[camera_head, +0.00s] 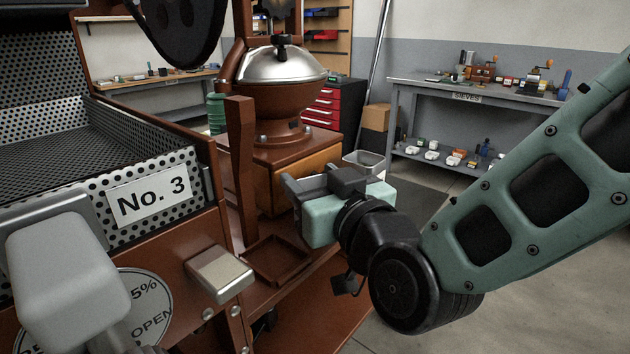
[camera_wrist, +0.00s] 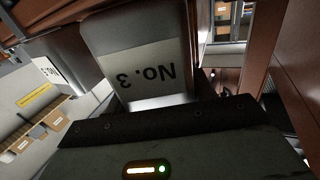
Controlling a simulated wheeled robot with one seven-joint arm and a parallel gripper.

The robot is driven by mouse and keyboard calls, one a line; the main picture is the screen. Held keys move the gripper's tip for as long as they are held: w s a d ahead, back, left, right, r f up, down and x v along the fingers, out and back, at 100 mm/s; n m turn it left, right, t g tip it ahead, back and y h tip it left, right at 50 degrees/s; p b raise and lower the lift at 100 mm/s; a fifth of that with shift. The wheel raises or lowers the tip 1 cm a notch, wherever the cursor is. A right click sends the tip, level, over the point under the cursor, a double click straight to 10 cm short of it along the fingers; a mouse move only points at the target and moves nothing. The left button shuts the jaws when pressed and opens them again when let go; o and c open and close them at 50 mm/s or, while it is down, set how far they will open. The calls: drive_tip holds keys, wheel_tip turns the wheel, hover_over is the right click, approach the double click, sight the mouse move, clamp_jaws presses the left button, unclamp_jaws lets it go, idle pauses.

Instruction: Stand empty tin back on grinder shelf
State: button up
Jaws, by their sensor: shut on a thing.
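My gripper (camera_head: 298,200) is beside the orange-brown front of the grinder (camera_head: 290,165), pointing left. It is shut on the tin (camera_wrist: 125,30), a dark grey tin with rounded corners. The tin is close beyond the jaws in the wrist view, its pale "No. 3" label upside down in that picture. In the head view the tin is mostly hidden, and I cannot tell its grey from the jaws. The inside of the tin does not show. A brown shelf with a raised square rim (camera_head: 275,262) lies below and left of my gripper and looks bare.
A brown post (camera_head: 240,165) stands just left of the grinder. A perforated metal tray (camera_head: 65,155), also labelled "No. 3", and a grey block (camera_head: 220,270) are at the left. A grey bench (camera_head: 440,90) stands far behind. Open floor (camera_head: 520,300) lies at the right.

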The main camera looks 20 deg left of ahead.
drive_tip(key=shift+f, duration=0.1)
drive_tip(key=o, duration=1.1)
drive_tip(key=shift+r, duration=0.25)
drive_tip(key=shift+b+v, duration=3.2)
drive_tip(key=shift+v, duration=2.8)
drive_tip(key=shift+f, duration=0.1)
